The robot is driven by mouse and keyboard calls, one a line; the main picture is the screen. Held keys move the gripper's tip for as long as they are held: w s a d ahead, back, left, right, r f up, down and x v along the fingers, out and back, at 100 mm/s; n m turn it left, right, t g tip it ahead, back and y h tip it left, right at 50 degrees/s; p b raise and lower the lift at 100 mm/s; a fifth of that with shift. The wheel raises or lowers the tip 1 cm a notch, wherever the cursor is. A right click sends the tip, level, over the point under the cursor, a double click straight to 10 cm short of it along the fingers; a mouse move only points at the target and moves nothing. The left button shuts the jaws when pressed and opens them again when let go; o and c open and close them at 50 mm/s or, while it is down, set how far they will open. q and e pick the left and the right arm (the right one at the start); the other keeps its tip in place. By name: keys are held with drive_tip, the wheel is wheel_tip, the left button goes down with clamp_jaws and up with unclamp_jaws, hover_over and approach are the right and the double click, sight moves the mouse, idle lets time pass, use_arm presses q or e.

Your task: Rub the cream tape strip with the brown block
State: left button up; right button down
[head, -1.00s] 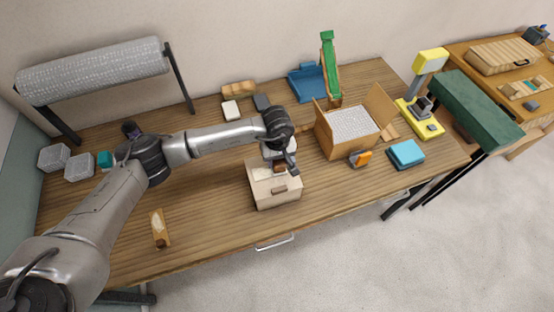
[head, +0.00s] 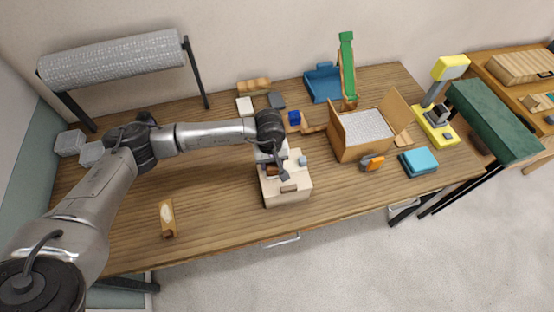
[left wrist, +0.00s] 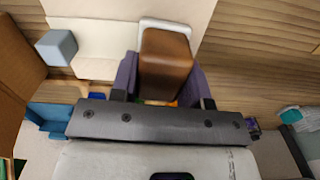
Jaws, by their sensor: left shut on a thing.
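My left gripper (left wrist: 165,82) is shut on a brown block (left wrist: 165,65), held between purple finger pads. In the head view the gripper (head: 279,172) is over the top of a cream box (head: 290,198) standing on the table, with the brown block (head: 271,170) low at the box top. In the wrist view a pale cream band (left wrist: 95,40) lies left of the block, and a whitish rounded edge (left wrist: 172,23) shows behind it. I cannot tell which is the tape strip, or whether the block touches it. My right gripper is not in view.
A brown-and-cream item (head: 167,218) lies front left. Bare tabletop lies left of the box.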

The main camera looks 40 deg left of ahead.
use_arm(q)
drive_tip(key=shift+s+a, duration=0.25)
drive_tip(key=shift+s, duration=0.15)
drive_tip(key=shift+s+a, duration=0.75)
drive_tip(key=shift+s, duration=0.15)
drive_tip(key=shift+r, duration=0.15)
drive_tip(key=shift+r+p, duration=0.6)
drive_tip(key=shift+r, duration=0.75)
wheel_tip(320, 180, up, 3)
drive_tip(key=shift+r+p, duration=0.1)
drive_tip(key=shift+p, duration=0.45)
drive_tip(key=shift+r, duration=0.15)
